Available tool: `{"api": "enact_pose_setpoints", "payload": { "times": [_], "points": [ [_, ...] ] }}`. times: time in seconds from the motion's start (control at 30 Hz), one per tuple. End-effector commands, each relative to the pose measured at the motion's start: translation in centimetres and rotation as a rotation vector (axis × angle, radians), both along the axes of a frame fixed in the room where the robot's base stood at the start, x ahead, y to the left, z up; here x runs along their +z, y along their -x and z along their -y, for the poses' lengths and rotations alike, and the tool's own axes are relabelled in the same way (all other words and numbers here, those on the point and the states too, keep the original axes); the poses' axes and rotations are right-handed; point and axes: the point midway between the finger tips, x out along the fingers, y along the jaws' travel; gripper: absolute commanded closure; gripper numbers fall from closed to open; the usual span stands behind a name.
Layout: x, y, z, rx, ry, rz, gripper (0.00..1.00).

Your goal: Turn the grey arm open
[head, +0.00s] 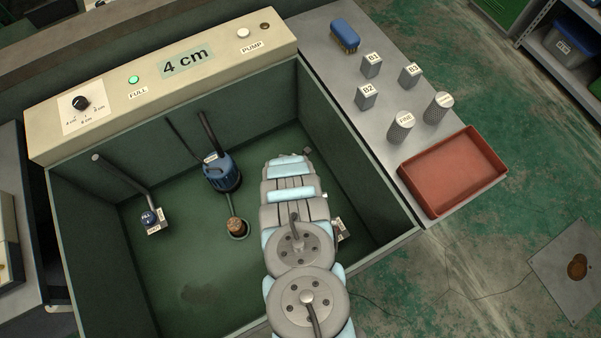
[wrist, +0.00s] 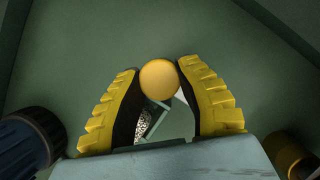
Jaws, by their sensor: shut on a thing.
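My gripper (wrist: 160,85) has two yellow ribbed fingers with dark inner pads. They are closed on a round yellow knob (wrist: 159,79) between their tips. A narrow grey-green bar (wrist: 155,117) shows below the knob between the fingers; I cannot tell whether it is the grey arm or how far it is turned. In the head view my arm reaches down into the green tank and hides the gripper and the knob. A pale labelled fitting (head: 342,229) shows partly beside my arm, low at the tank's right wall.
The green tank (head: 190,285) holds a blue pump (head: 222,174), a brown plug (head: 237,227) and a blue-knobbed FILL valve (head: 149,218). The panel (head: 115,108) reads 4 cm, with its FULL light green. A red tray (head: 452,172) and labelled blocks stand on the right bench.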

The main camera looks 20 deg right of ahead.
Motion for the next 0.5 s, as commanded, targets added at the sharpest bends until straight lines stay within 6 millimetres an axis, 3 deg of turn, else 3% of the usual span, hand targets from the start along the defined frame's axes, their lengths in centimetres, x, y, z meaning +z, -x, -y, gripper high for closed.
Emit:
{"api": "enact_pose_setpoints", "payload": {
  "times": [0.1,0.13,0.2,0.5],
  "points": [
    [0.01,-0.09,0.03,-0.001,0.0,0.002,1.0],
    [0.01,-0.09,0.03,-0.001,0.0,0.002,0.56],
    [0.01,-0.08,0.04,-0.001,0.0,0.003,0.36],
    [0.0,-0.02,0.03,-0.001,0.0,0.0,0.34]
  ]
}}
